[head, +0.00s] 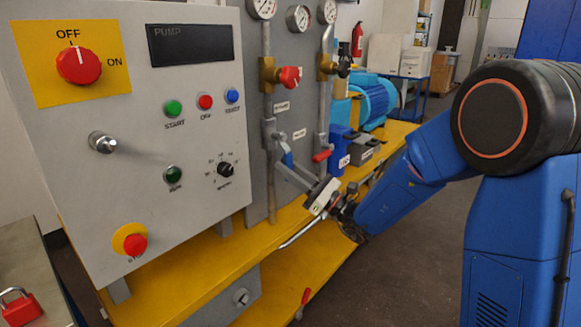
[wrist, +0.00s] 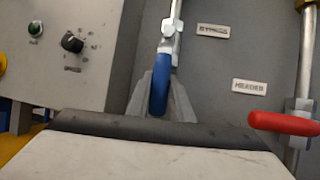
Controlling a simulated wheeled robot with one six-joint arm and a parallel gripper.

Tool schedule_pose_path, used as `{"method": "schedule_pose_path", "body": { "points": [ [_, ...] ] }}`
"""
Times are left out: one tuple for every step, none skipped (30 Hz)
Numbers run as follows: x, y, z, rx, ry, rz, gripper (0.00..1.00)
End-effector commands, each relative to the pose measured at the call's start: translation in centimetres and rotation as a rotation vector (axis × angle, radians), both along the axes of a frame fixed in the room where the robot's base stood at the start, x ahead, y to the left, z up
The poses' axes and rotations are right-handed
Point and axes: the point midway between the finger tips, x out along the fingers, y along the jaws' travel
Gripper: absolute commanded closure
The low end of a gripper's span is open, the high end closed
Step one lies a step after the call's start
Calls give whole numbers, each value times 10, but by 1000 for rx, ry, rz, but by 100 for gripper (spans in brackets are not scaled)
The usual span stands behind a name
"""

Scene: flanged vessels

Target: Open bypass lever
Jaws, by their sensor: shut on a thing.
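The bypass lever has a blue handle (wrist: 160,88) on a grey valve on a vertical pipe, beside a small label that seems to read BYPASS (wrist: 212,31). The handle hangs down, roughly in line with the pipe in the wrist view. In the head view the blue handle (head: 287,158) sticks out in front of the grey back panel. My gripper (head: 284,169) reaches it from the lower right. In the wrist view the two grey fingers of my gripper (wrist: 164,110) lie on either side of the handle, shut on it. The handle's lower end is partly hidden by the gripper body.
A red lever (wrist: 285,123) labelled HEADER is on the pipe to the right. A red valve knob (head: 290,76) sits above the blue lever. The pump control box (head: 170,120) stands close on the left. A yellow shelf (head: 200,270) runs below.

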Motion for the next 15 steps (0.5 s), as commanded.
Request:
{"method": "schedule_pose_path", "body": {
  "points": [
    [-1, 1, -1, 8, 12, 1, 100],
    [-2, 1, -1, 12, 17, 1, 100],
    [-2, 1, -1, 18, 24, 1, 100],
    [-2, 2, -1, 20, 27, 1, 100],
    [-3, 2, -1, 22, 31, 1, 100],
    [-3, 2, -1, 25, 35, 1, 100],
    [-3, 2, -1, 27, 36, 1, 100],
    [-3, 2, -1, 29, 38, 1, 100],
    [-3, 2, 0, 30, 40, 1, 100],
    [-3, 2, 0, 31, 41, 0, 100],
    [-3, 2, 0, 31, 41, 0, 100],
    [-3, 2, 0, 32, 41, 1, 100],
    [-3, 2, 0, 32, 41, 1, 100],
    [-3, 2, 0, 32, 41, 2, 100],
    [-3, 2, 0, 31, 40, 1, 100]
  ]
}}
